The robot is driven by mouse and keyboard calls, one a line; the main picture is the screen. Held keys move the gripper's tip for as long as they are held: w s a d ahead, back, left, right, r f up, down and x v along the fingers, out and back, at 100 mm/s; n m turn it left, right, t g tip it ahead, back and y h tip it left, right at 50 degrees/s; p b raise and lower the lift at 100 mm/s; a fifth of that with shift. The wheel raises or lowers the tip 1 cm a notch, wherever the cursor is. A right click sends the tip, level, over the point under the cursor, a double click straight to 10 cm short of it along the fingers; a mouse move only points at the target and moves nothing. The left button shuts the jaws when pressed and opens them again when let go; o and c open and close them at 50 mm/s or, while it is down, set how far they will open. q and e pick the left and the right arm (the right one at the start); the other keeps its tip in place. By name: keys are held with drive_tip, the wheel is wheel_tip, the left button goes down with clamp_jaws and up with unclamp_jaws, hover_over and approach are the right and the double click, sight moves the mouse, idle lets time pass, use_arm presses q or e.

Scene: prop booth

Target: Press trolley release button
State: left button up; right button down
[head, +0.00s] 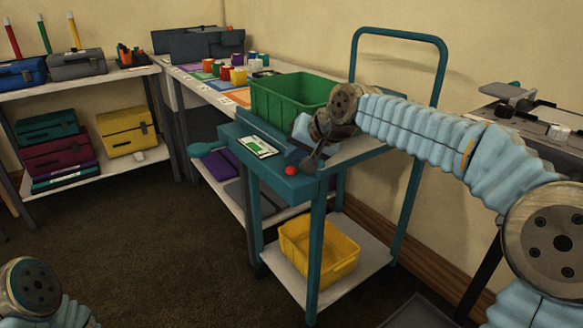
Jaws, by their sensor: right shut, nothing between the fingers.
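The teal trolley (319,240) stands right of the middle in the head view. A small round red button (291,171) sits on the teal front edge of its top. My right gripper (309,164) is shut and empty. Its fingertips point down just right of the button and look very close to it. I cannot tell whether they touch it. The button shows uncovered. Only a joint of my left arm shows at the bottom left; its gripper is out of view.
The trolley carries a green crate (288,97) on top, a white card (257,146) near the button, and a yellow crate (318,250) below. A bench (183,83) with coloured pots stands behind. Shelving with toolboxes is at left. The carpet (150,240) at left is clear.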

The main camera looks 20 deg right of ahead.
sight(295, 169)
drive_tip(key=shift+f, duration=0.2)
idle(0.6)
drive_tip(key=shift+f+b, duration=0.25)
drive_tip(key=shift+b, duration=0.1)
drive_tip(key=shift+f+b, duration=0.35)
drive_tip(key=shift+f, duration=0.15)
idle(0.5)
idle(0.4)
drive_tip(key=shift+r+p, duration=0.8)
drive_tip(key=shift+r, duration=0.1)
drive_tip(key=shift+r, duration=0.1)
wheel_tip(295, 169, up, 5)
drive_tip(key=p, duration=0.4)
